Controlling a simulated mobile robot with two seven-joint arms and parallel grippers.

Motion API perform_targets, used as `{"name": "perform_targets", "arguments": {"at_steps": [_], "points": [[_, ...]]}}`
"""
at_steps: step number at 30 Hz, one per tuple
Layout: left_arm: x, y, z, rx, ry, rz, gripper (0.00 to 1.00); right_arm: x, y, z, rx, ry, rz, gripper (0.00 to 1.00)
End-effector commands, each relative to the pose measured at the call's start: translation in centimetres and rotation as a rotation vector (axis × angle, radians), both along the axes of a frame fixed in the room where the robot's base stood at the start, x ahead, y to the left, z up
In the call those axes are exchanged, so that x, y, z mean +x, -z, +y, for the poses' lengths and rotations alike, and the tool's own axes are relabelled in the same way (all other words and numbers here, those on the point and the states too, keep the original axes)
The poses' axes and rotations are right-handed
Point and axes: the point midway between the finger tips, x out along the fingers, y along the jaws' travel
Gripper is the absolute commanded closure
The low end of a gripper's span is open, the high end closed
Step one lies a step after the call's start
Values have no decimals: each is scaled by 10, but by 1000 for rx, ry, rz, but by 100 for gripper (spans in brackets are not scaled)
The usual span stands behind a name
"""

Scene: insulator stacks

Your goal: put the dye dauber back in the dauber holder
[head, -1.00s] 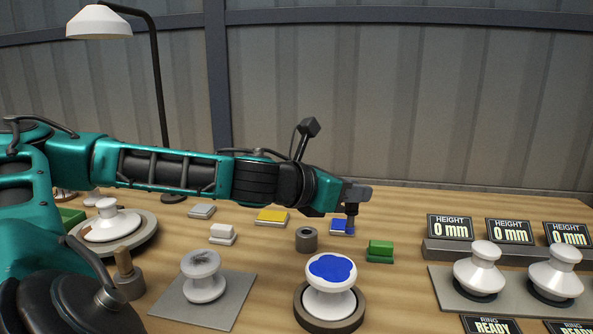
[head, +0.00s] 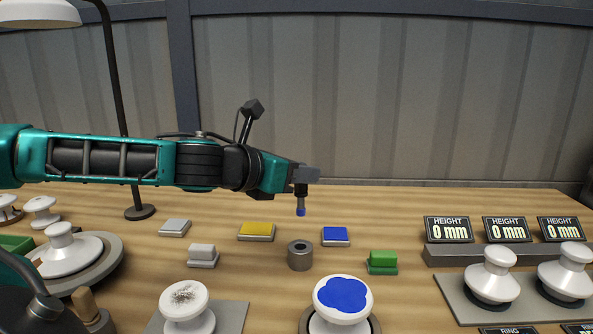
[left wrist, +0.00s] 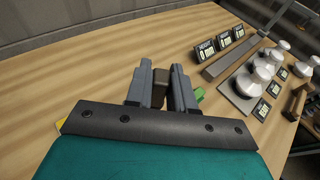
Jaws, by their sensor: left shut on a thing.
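The dye dauber (head: 300,205) is a short grey stick with a blue tip. My left gripper (head: 301,186) is shut on it and holds it upright, tip down, in the air. In the left wrist view the dauber's dark top (left wrist: 159,88) shows between the two fingers (left wrist: 160,90). The dauber holder (head: 300,255) is a grey cylinder with a round hole on top, standing on the table. In the head view the dauber hangs above it, clearly apart. My right gripper is not in view.
A blue pad (head: 336,236), a yellow pad (head: 256,231) and a green block (head: 382,262) lie around the holder. A white insulator (head: 342,296) with blue dye on top stands in front. Height displays (head: 448,229) and white insulators (head: 492,273) stand at the right.

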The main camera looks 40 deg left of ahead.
Motion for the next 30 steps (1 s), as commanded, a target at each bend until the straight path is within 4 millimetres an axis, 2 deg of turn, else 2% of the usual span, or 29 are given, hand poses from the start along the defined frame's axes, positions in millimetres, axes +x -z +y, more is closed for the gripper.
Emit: {"name": "perform_targets", "arguments": {"at_steps": [9, 16, 22, 30], "points": [[-1, -2, 0, 4, -2, 3, 100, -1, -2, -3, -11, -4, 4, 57], [-1, 23, 0, 2, -2, 2, 100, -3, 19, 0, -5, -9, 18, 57], [-1, 42, 0, 2, -2, 2, 100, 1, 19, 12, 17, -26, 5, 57], [-1, 56, 0, 2, -2, 1, 100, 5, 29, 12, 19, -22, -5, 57]]}}
